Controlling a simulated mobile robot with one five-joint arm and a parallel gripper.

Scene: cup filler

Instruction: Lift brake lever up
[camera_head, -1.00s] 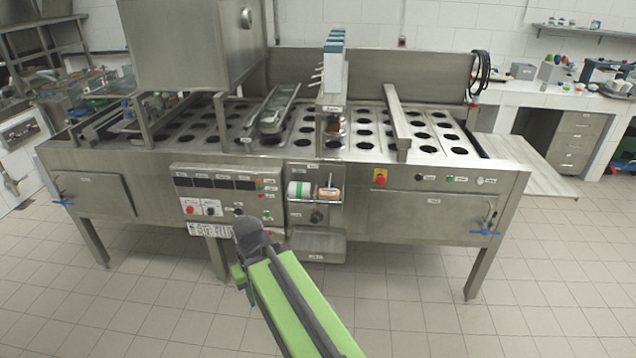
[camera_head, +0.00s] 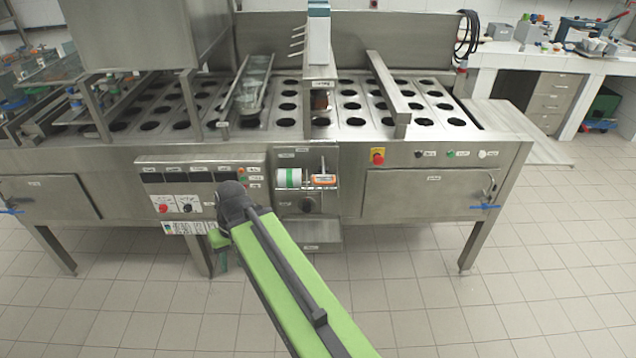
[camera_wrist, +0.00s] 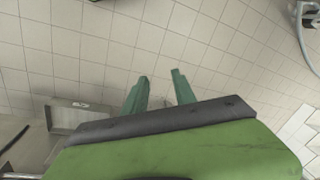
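My gripper (camera_wrist: 160,84) shows in the wrist view as two green fingers, apart with nothing between them, over the tiled floor. In the head view my arm reaches toward the machine front and the fingers are mostly hidden. No brake lever can be named for certain. A thin upright lever (camera_head: 323,165) stands in the recess at the middle of the machine front, beside a white and green roll (camera_head: 289,178) and an orange part (camera_head: 322,181). A dark knob (camera_head: 309,206) sits below them. In this view my arm's end is left of and below this recess.
The steel cup filler (camera_head: 430,155) spans the view, with a control panel (camera_head: 190,176) left of the recess and a door with a blue-tipped handle (camera_head: 487,206) at right. A metal tray (camera_wrist: 78,115) shows at left in the wrist view. The floor at front right is clear.

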